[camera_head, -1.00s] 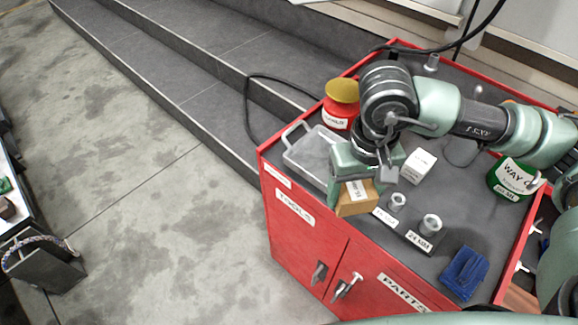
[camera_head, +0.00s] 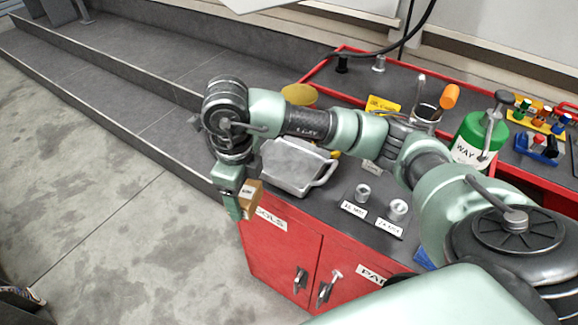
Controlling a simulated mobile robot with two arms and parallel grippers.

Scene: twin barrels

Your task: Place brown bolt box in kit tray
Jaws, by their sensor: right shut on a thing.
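My right gripper (camera_head: 240,200) is shut on the brown bolt box (camera_head: 252,192), a small cardboard-coloured box with a white label. It shows at the left end of the red cart, in front of the cart's edge in the picture. I cannot tell the height of the box over the cart. My left gripper is not in view.
Two metal sockets (camera_head: 362,191) stand on labelled spots right of the tray. A green WAY container (camera_head: 468,148) stands at the right, near a metal cup (camera_head: 427,112). A yellow lid (camera_head: 298,95) shows behind my arm. Grey floor (camera_head: 120,230) is open at the left.

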